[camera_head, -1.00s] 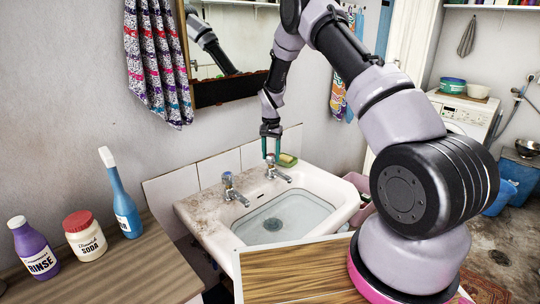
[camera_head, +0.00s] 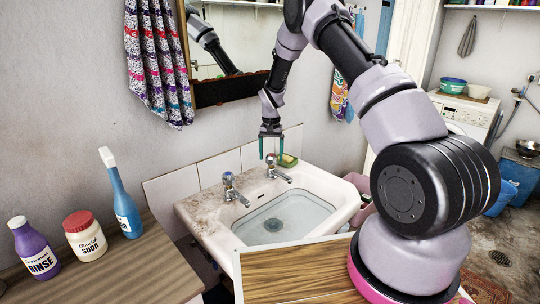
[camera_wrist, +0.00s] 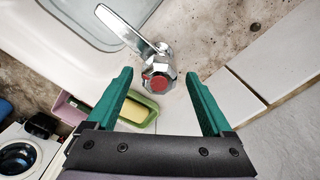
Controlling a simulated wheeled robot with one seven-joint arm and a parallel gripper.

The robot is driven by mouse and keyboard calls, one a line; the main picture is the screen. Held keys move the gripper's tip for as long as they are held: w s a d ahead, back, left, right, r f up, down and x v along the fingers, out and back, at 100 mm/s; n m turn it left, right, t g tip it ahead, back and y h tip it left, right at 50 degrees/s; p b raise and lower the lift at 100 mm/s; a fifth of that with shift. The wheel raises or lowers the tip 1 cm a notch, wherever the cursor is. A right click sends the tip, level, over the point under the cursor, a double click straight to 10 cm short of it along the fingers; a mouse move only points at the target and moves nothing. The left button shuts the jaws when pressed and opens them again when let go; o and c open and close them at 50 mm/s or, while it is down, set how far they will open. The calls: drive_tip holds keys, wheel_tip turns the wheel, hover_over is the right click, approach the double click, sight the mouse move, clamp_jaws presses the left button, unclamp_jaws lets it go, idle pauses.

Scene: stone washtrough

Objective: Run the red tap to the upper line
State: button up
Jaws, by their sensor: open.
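The red-topped tap (camera_wrist: 157,80) is the right one on the washbasin; it also shows in the head view (camera_head: 276,170). Its chrome spout reaches over the basin (camera_head: 325,222), which holds clear water (camera_head: 305,215) over a round drain (camera_head: 275,226). I cannot make out a stream from the spout, nor tell level lines apart on the wall. The other tap (camera_head: 232,190), with a bluish top, stands to the left. My gripper (camera_head: 271,157) is open, pointing down above the red tap. In the wrist view its green fingers (camera_wrist: 158,74) stand either side of the tap head, apart from it.
White tiles (camera_head: 215,168) line the wall. A wooden counter (camera_head: 130,275) with bottles and a soda jar (camera_head: 85,235) is at left. A mirror (camera_head: 230,50) hangs above.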

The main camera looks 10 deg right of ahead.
sight(271, 154)
wheel_tip(271, 154, up, 11)
idle(0.4)
drive_tip(key=shift+f, duration=0.15)
idle(3.6)
drive_tip(key=shift+s+a+f, duration=0.1)
drive_tip(key=shift+f, duration=0.05)
wheel_tip(271, 154, down, 11)
drive_tip(key=shift+r, duration=0.2)
idle(0.4)
